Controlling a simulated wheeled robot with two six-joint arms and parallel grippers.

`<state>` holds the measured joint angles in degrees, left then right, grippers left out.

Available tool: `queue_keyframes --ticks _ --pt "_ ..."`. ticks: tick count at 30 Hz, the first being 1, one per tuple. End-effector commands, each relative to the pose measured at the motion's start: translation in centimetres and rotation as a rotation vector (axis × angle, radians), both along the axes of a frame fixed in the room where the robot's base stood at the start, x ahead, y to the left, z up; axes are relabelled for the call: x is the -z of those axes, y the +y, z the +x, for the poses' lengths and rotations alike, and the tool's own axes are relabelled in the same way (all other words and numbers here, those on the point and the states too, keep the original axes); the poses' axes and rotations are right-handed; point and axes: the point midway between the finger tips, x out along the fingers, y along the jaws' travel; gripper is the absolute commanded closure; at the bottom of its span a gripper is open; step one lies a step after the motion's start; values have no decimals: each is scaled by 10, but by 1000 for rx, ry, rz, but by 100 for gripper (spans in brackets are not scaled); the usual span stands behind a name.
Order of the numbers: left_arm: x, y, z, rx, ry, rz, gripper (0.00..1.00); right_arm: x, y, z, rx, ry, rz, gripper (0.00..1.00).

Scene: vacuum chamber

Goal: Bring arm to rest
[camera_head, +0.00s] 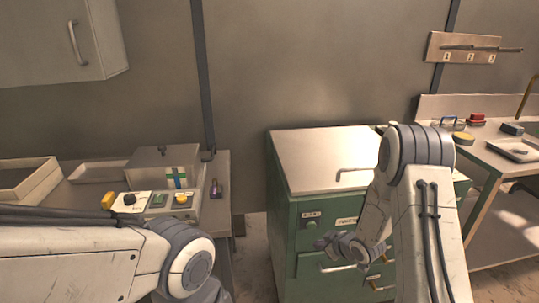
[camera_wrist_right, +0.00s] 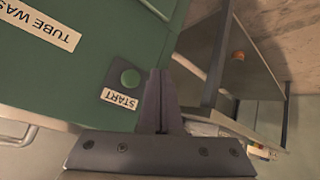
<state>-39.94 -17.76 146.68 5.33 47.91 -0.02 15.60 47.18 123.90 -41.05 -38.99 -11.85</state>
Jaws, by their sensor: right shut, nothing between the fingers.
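My right arm comes down at the right of the head view. Its gripper (camera_head: 322,243) is in front of the green cabinet (camera_head: 288,250), just below and right of the green start button (camera_head: 311,225). In the right wrist view the gripper (camera_wrist_right: 160,74) has its fingers together with nothing between them. The green button (camera_wrist_right: 130,79) shows just left of the fingertips, above a START label (camera_wrist_right: 119,98). I cannot tell whether the fingertips touch the cabinet front. My left arm crosses the lower left of the head view, and its gripper is out of the frame.
The cabinet has a pale metal top (camera_head: 320,155) and drawer handles. A bench at left holds a grey box (camera_head: 160,165), a small control panel (camera_head: 155,200) and trays. A metal table (camera_head: 510,165) stands at right. A wall rack (camera_head: 462,47) hangs above it.

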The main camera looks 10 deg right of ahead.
Motion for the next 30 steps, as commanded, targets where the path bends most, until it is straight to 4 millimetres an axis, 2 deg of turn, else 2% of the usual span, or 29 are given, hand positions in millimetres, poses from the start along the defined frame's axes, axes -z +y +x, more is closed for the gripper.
queue_keyframes --ticks 4,8,11,14,16,18,21,24,27,30 --pt "-13 0 0 0 0 0 100 -49 34 -6 6 66 -65 100" --pt "-25 0 0 0 0 0 100 -104 79 -39 39 176 -123 100" --pt "-34 0 0 0 0 0 100 -143 113 -83 64 273 -145 100" --pt "-43 0 0 0 0 0 100 -179 141 -140 77 379 -152 100" --pt "-49 0 0 0 0 0 100 -200 157 -185 76 461 -152 100" --pt "-54 0 0 0 0 0 100 -216 168 -229 66 539 -151 100" --pt "-59 0 0 0 0 0 100 -233 176 -283 47 638 -152 100" --pt "-62 0 0 0 0 0 100 -243 177 -320 26 710 -155 100" --pt "-63 0 0 0 0 0 100 -248 177 -340 15 752 -159 100" --pt "-63 0 0 0 0 0 100 -248 176 -347 12 767 -162 100"
